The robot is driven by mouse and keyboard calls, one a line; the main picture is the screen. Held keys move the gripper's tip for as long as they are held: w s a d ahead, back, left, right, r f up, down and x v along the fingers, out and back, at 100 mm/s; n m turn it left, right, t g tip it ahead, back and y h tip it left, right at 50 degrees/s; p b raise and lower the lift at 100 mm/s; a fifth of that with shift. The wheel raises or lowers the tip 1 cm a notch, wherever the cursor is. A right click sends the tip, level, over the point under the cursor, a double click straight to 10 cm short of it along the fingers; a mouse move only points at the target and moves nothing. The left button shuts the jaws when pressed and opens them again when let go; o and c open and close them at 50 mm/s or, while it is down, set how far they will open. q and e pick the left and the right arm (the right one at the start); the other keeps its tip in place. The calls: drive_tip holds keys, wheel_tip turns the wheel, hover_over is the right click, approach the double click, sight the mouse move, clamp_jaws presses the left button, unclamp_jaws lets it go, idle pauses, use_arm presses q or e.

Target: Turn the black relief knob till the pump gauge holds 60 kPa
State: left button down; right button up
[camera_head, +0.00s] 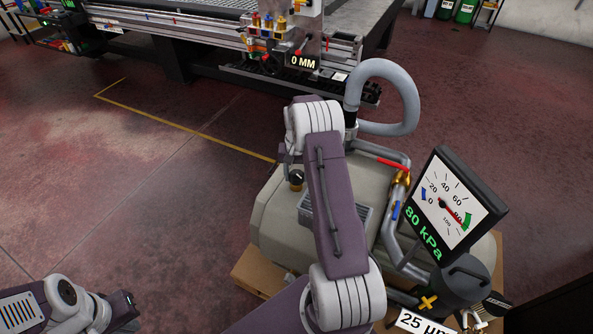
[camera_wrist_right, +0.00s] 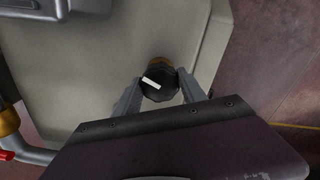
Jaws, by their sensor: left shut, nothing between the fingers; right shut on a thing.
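The black relief knob (camera_wrist_right: 158,88) sits on a brass stem on the beige pump tank, with a white pointer line on its face. My right gripper (camera_wrist_right: 158,92) is shut on the knob, one finger on each side. In the head view the knob (camera_head: 296,177) shows beside my right arm, which hides much of the wrist. The pump gauge (camera_head: 446,203) is a tilted square dial; its red needle points near 80 and its green digits read 80 kPa. My left gripper (camera_head: 124,304) is at the lower left, far from the pump; its fingers do not show clearly.
The pump tank (camera_head: 268,222) stands on a wooden pallet (camera_head: 250,272). A grey hose (camera_head: 396,72) and a pipe with red and blue handles rise near my right arm. The grid table (camera_head: 350,20) with a 0 MM display is behind. The floor at left is clear.

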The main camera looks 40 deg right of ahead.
sight(296, 174)
drive_tip(key=n+p, duration=0.1)
drive_tip(key=n, duration=0.1)
drive_tip(key=n+p, duration=0.2)
drive_tip(key=shift+r+n, duration=0.2)
drive_tip(key=shift+n, duration=0.1)
drive_tip(key=n+p, duration=0.1)
drive_tip(key=n, duration=0.3)
drive_tip(key=shift+n+p, duration=0.3)
drive_tip(key=shift+p, duration=0.1)
drive_tip(key=n+p, duration=0.1)
drive_tip(key=n, duration=0.4)
drive_tip(key=n+p, duration=0.1)
drive_tip(key=n, duration=0.4)
drive_tip(key=shift+w+f+n, duration=0.1)
drive_tip(key=shift+f+n, duration=0.05)
drive_tip(key=shift+n, duration=0.25)
drive_tip(key=o, duration=1.4)
drive_tip(key=shift+c, duration=0.2)
wheel_tip(296, 174, up, 9)
drive_tip(key=shift+r+p, duration=0.1)
drive_tip(key=shift+p, duration=0.4)
